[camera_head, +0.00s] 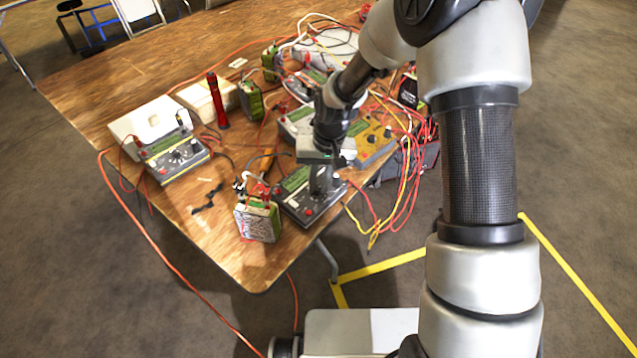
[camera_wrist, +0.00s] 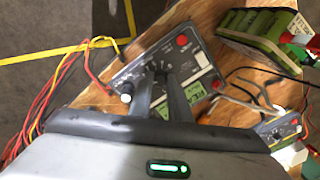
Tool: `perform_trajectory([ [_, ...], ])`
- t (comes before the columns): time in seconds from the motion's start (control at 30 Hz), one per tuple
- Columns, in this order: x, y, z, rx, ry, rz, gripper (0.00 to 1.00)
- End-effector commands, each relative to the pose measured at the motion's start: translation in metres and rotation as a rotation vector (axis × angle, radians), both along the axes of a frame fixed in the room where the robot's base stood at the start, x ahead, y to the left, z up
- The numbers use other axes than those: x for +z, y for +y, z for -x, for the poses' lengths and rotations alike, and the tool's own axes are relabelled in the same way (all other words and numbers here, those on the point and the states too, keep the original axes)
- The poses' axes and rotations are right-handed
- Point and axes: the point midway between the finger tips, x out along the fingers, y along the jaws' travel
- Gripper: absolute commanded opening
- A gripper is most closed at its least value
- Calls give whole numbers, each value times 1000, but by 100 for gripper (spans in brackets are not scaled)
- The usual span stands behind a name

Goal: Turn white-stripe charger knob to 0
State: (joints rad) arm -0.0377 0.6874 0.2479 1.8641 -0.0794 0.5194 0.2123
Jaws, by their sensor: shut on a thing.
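A dark grey charger (camera_head: 294,207) with a green display, a red button and a dial lies near the table's front corner. In the wrist view the same charger (camera_wrist: 207,58) shows its red buttons, a white panel and the green display. My gripper (camera_head: 322,188) reaches down onto its face from above. In the wrist view my fingertips (camera_wrist: 160,70) are close together over the dial, shut on the knob. The fingers mostly hide the knob, so I cannot read its setting.
A battery pack (camera_head: 257,220) stands just left of the charger. A yellow-trimmed charger (camera_head: 178,158) is farther left, a yellow unit (camera_head: 373,143) is to the right, and a red flashlight (camera_head: 217,102) stands behind. Red and yellow cables (camera_head: 385,215) hang off the right edge.

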Motion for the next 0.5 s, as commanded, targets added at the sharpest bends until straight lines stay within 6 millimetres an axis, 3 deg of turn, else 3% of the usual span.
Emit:
perform_trajectory([
  [0.5, 1, 0, -1, 86, -14, 11, 0],
])
